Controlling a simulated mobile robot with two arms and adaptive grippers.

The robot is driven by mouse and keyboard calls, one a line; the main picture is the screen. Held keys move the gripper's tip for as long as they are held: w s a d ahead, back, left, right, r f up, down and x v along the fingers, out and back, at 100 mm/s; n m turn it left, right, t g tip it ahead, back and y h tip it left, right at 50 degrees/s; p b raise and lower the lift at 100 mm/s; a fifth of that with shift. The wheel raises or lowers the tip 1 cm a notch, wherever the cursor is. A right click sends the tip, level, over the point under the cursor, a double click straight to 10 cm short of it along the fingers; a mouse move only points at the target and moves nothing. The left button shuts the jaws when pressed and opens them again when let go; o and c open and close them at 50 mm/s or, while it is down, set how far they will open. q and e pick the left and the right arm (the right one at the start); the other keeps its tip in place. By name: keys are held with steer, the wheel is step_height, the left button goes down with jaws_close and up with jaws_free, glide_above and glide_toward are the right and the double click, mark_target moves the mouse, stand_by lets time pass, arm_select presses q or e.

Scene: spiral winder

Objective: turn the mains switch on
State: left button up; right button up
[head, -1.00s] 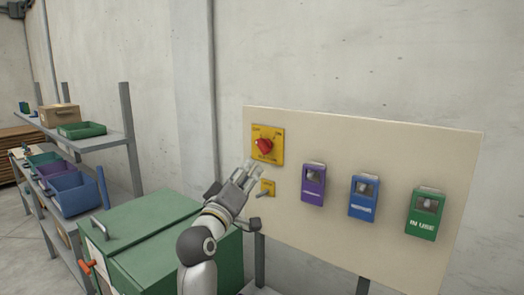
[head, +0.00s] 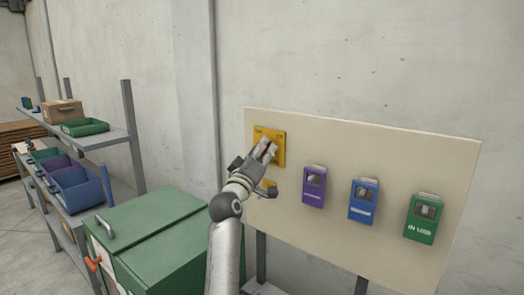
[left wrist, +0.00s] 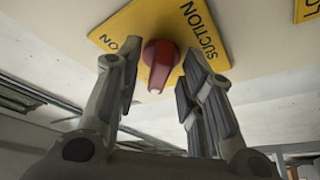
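The mains switch is a red rotary knob (left wrist: 160,62) on a yellow plate (head: 278,137) at the upper left of the beige panel. In the left wrist view the plate (left wrist: 120,25) carries the words "SUCTION" and "ON". My left gripper (head: 268,150) is in front of the plate and hides most of the knob in the head view. In the left wrist view its two fingers (left wrist: 160,90) stand apart, one on each side of the knob, with gaps visible. My right gripper is in neither view.
The beige panel (head: 350,140) also carries a purple box (head: 314,187), a blue box (head: 363,201) and a green box (head: 421,218). A small yellow plate (head: 268,188) sits below the switch, partly behind my gripper. A green cabinet (head: 150,225) stands at lower left, near shelves (head: 105,140) with bins.

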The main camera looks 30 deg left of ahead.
arm_select(q)
steer(key=shift+c, duration=0.2)
jaws_close()
steer(key=shift+s, duration=0.1)
steer(key=shift+a+r+m+g+h+p, duration=0.15)
steer(key=shift+m+h+p, duration=0.4)
steer(key=shift+m+h, duration=2.6)
steer(key=shift+a+r+m+g+h+p, duration=0.15)
steer(key=shift+m+h+p, duration=0.6)
steer(key=shift+m, duration=4.65)
steer(key=shift+a+m+g+h+p, duration=0.35)
steer(key=shift+m+h, duration=1.75)
steer(key=shift+m, duration=2.15)
steer(key=shift+d, duration=0.1)
